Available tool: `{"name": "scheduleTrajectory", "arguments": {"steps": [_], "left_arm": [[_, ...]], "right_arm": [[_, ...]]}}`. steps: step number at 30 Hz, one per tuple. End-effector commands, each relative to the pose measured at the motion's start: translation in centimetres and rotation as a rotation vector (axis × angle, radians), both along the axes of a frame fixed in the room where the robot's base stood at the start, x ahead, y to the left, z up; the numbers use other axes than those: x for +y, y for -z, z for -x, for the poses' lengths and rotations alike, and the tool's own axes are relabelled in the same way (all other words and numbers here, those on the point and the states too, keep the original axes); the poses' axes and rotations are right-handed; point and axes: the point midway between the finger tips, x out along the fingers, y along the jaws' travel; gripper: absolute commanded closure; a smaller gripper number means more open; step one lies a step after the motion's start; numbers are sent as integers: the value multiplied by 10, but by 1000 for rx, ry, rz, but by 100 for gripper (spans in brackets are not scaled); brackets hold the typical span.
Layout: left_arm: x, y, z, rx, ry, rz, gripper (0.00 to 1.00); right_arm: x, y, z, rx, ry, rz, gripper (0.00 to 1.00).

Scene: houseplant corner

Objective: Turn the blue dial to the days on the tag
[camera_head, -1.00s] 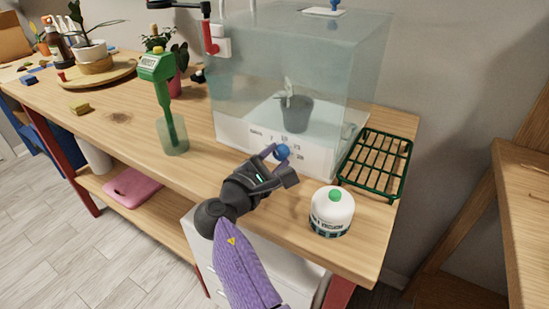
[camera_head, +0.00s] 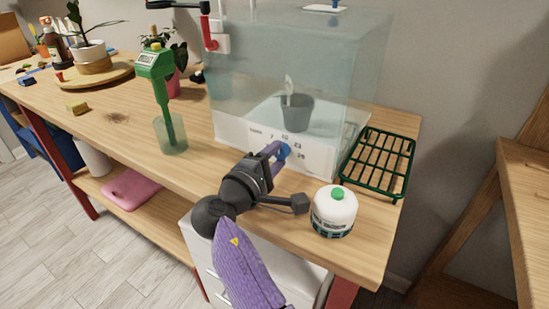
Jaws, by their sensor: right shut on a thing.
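The blue dial (camera_head: 284,151) is on the white front panel (camera_head: 235,127) of a clear plant case (camera_head: 300,55). The dial's pointer cannot be made out. Inside the case a grey pot (camera_head: 297,113) holds a small pale plant or marker (camera_head: 289,88); no tag writing is readable. My left gripper is not in view.
A white bottle with green cap (camera_head: 334,211) stands close right of my right wrist. A green slatted rack (camera_head: 378,163) lies at the right edge. A green meter (camera_head: 157,68) stands in a clear cup (camera_head: 171,137) at the left.

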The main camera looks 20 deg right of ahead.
Motion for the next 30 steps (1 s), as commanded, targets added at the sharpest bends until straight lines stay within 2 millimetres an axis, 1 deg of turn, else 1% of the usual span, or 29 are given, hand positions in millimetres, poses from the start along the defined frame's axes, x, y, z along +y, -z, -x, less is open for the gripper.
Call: {"name": "scheduleTrajectory", "arguments": {"steps": [7, 17, 18, 20, 21, 22, 23, 30], "left_arm": [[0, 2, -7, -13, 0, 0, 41], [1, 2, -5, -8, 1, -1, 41], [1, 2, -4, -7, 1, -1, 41], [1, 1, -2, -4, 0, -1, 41], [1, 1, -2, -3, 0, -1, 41], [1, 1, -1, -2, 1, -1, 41], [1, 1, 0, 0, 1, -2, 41], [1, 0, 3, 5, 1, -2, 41]], "right_arm": [[0, 1, 0, -24, 0, -21, 100], [0, 1, 0, -25, 0, -22, 100], [0, 1, 0, -25, 0, -22, 51], [0, 1, 0, -25, 0, -22, 38], [0, 1, 0, -25, 0, -22, 30], [0, 1, 0, -25, 0, -22, 24], [0, 1, 0, -25, 0, -21, 22], [0, 0, 0, -25, 0, -21, 22]]}}
